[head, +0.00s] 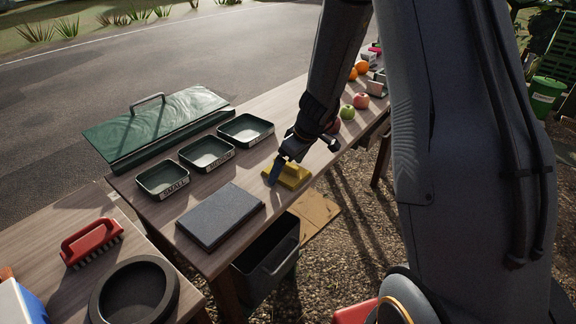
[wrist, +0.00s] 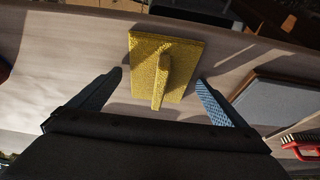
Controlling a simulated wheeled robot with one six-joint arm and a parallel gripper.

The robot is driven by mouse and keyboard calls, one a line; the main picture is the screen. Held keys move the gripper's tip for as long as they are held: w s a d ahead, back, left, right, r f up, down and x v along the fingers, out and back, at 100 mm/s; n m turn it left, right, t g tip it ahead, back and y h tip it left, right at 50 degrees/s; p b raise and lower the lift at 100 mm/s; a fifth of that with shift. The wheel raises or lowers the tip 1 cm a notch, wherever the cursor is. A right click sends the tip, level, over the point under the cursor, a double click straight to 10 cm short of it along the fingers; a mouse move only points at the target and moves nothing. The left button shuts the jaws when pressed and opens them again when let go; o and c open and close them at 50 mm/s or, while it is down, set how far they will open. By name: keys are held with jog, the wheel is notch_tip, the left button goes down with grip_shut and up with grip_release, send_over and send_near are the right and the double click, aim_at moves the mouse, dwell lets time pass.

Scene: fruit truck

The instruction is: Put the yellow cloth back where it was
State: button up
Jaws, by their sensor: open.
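The yellow cloth (head: 294,177) lies on the wooden table near its front edge, right of the dark grey slab. In the wrist view the cloth (wrist: 143,52) is a flat yellow square with a raised ridge standing up along its middle. My gripper (head: 276,170) is down at the cloth. In the wrist view my gripper (wrist: 159,79) is open, with one blue finger on each side of the ridge and a gap to it on both sides. The cloth is partly hidden by the gripper in the head view.
The dark grey slab (head: 220,216) lies left of the cloth. Three labelled green trays (head: 207,153) stand behind it, with a green lidded case (head: 158,120) further back. Apples and oranges (head: 347,112) sit to the right. A black bin (head: 268,262) stands below the front edge.

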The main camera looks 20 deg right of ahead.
jog(key=shift+r, duration=0.1)
jog(key=shift+r+p, duration=0.1)
jog(key=shift+p, duration=0.2)
jog(key=b+v, duration=0.1)
jog(key=v, duration=0.9)
jog(key=shift+d+r, duration=0.1)
jog(key=shift+r, duration=0.25)
jog(key=s+a+m+g+h, duration=0.1)
jog(key=s+m, duration=0.2)
jog(key=s, duration=0.8)
jog(key=s+a+f+m+g+h, duration=0.1)
jog(key=s+m, duration=0.3)
jog(key=s, duration=0.6)
jog(key=shift+s+a+g+h, duration=0.3)
jog(key=shift+s+g, duration=0.1)
jog(key=shift+g, duration=0.1)
jog(key=shift+f, duration=0.1)
jog(key=shift+c, duration=0.3)
